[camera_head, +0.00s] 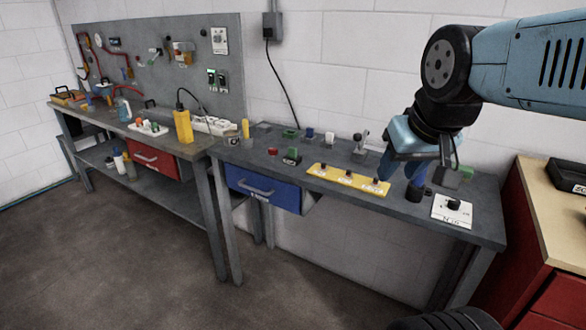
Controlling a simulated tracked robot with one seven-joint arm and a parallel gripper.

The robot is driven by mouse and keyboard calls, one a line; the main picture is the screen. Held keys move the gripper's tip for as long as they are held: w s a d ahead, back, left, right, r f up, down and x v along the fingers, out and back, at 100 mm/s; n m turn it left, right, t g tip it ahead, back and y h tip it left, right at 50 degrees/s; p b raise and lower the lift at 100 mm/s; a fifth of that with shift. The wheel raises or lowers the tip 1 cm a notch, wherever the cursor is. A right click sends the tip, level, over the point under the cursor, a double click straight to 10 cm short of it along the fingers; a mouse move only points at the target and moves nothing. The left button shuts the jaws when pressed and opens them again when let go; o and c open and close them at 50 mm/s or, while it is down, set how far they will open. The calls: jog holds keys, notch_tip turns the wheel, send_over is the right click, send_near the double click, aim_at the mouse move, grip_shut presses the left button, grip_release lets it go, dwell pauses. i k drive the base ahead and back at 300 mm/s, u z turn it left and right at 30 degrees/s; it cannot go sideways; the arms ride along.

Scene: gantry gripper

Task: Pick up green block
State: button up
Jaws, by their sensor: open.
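My gripper (408,172) hangs over the right part of the grey workbench (330,208), pointing down, with its jaws open. Its fingertips are small and partly hidden, and I cannot tell their exact height above the bench. Several green things show. A green block (292,154) stands on a dark base near the middle of the bench, left of my gripper. A flat green piece (290,133) lies behind it. Another green piece (466,172) shows just right of my gripper, beside a dark grey block. I see nothing held in my gripper.
A yellow panel (348,179) with dark knobs lies along the front edge. A white plate with a black knob (452,210) sits at the right. A small grey stand (360,143), a red block (272,152) and a blue block (310,133) are left of my gripper. A red cabinet (511,248) stands right.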

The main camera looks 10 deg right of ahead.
aim_at(292, 151)
jog(key=k, duration=0.85)
jog(key=u, duration=1.35)
jog(key=i, duration=0.9)
jog(key=z, duration=1.55)
jog(key=i, duration=1)
jog(key=u, duration=0.15)
